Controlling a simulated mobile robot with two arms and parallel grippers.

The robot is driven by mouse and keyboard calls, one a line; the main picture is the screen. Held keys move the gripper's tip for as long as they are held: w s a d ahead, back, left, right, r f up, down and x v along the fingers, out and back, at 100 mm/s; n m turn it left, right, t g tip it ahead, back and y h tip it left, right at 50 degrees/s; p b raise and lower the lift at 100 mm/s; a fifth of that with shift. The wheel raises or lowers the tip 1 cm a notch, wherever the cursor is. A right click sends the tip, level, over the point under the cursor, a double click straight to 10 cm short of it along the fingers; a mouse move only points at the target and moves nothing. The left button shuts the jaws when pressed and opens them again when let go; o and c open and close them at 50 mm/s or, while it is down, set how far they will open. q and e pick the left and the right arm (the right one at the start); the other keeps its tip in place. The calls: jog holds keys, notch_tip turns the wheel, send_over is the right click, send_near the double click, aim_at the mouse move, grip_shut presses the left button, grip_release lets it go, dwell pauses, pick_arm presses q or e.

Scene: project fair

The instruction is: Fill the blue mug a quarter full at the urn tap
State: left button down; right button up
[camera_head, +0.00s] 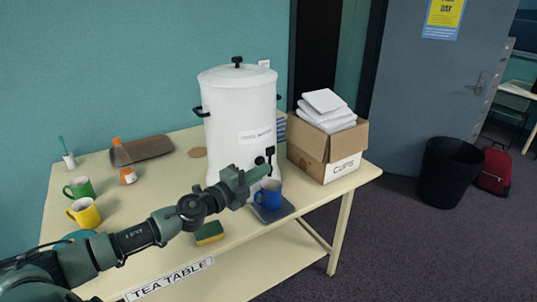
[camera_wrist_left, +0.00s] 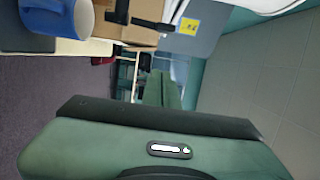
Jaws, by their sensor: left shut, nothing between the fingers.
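The blue mug (camera_head: 268,194) stands upright on a dark grey mat (camera_head: 272,213) at the front of the urn, below its tap. Its inside cannot be made out. The white urn (camera_head: 238,105) stands on the tea table, with a black tap (camera_head: 269,155) low on its front. My left gripper (camera_head: 260,172) is shut and empty, its tips close to the tap and above the mug; I cannot tell if they touch the tap. In the left wrist view the mug (camera_wrist_left: 57,16) shows at top left, apart from the shut fingers (camera_wrist_left: 161,90). My right gripper is out of view.
A cups box (camera_head: 340,165) stands right of the urn. A sponge (camera_head: 209,233) lies left of the mat, under my arm. A green mug (camera_head: 79,188) and a yellow mug (camera_head: 85,212) stand at the left. A black bin (camera_head: 449,172) stands on the floor.

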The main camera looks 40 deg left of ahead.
aim_at(269, 156)
pick_arm(q)
jog(key=w, duration=0.2)
jog(key=w+a, duration=0.1)
jog(key=w, duration=0.2)
jog(key=w+a, duration=0.1)
jog(key=w, duration=0.1)
jog(key=shift+w+a, duration=0.2)
jog(key=shift+a, duration=0.15)
